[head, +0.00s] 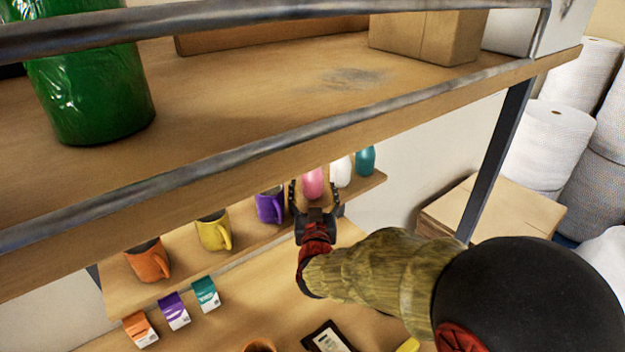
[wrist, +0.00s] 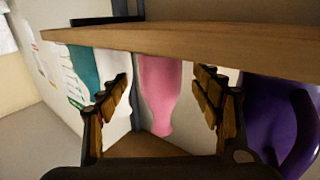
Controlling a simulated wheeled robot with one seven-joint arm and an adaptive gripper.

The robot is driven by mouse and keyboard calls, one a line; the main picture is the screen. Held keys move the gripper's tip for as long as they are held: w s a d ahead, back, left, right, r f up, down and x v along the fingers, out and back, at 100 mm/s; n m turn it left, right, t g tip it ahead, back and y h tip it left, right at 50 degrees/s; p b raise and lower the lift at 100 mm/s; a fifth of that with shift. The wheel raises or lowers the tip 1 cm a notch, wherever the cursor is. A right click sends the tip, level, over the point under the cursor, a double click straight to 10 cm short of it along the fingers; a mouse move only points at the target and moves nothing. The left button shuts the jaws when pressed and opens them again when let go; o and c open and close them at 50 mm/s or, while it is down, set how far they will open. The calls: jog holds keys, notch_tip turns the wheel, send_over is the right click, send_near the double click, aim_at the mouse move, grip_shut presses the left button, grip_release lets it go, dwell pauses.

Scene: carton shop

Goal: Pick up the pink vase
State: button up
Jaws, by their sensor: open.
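The pink vase (head: 313,182) stands on the small lower shelf, between a purple mug and a white vase. The overhanging upper shelf hides its top in the head view. My gripper (head: 314,192) is open in front of it, with one finger to each side. In the wrist view, which looks upside down, the pink vase (wrist: 158,92) shows in the gap between the two open fingers (wrist: 162,80). I see space on both sides of it and no finger clearly touching it. How deep it sits between the fingers is hard to tell.
A white vase (head: 341,171) and a teal vase (head: 365,160) stand to the right. The purple mug (head: 270,206), yellow mug (head: 214,232) and orange mug (head: 149,261) stand to the left. The upper shelf's metal rail (head: 330,126) runs above my arm.

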aim_at(313, 181)
jog(key=w, duration=0.4)
jog(key=shift+w, duration=0.1)
jog(key=shift+c, duration=0.8)
jog(key=shift+r, duration=0.1)
jog(key=c, duration=1.3)
